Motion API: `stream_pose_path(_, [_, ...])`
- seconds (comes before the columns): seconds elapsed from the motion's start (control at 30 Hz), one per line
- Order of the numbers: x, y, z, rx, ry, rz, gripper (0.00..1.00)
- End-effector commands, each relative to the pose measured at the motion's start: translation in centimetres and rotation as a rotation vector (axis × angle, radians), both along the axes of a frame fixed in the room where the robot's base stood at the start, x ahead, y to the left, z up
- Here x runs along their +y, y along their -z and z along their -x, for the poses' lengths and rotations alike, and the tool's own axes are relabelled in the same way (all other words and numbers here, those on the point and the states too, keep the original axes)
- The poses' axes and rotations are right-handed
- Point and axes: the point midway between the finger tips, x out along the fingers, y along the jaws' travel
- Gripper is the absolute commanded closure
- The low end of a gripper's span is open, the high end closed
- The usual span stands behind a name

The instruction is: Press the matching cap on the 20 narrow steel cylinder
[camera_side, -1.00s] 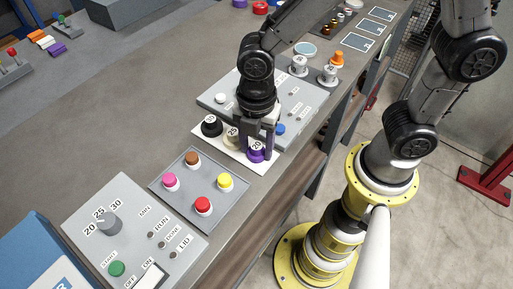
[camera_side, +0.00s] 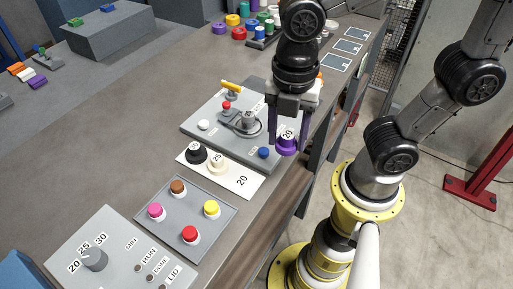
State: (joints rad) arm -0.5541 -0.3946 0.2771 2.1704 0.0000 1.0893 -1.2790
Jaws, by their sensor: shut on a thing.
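My gripper (camera_side: 288,138) is shut on a purple cap (camera_side: 287,146) marked 20. It holds the cap above the right edge of the grey fixture plate (camera_side: 216,139). A white card (camera_side: 222,183) holds a black cap (camera_side: 196,153) and a cream cap (camera_side: 217,162) marked 25; its spot printed 20 is bare. A grey steel cylinder (camera_side: 248,119) stands upright in a ring on the plate. I cannot read its label clearly. Pale pieces behind my gripper are mostly hidden.
A yellow handle (camera_side: 232,87), a red knob (camera_side: 226,106), a white button (camera_side: 204,125) and a blue button (camera_side: 264,153) are on the plate. A panel of coloured buttons (camera_side: 186,212) stands in front. Several coloured pieces crowd the back.

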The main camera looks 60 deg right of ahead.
Motion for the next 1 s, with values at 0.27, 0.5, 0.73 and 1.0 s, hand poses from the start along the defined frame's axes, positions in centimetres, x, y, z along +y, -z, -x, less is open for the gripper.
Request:
stream_pose_path(0.27, [-2.2,-1.9,3.6,-0.004,0.0,-0.002,0.99])
stream_pose_path(0.5, [-2.6,-2.5,4.2,-0.001,-0.1,0.0,0.99])
stream_pose_path(0.73, [-1.3,-4.6,-1.3,0.004,-0.364,0.001,0.99])
stream_pose_path(1.0, [-4.4,-4.4,-11.3,0.005,-0.435,0.0,0.99])
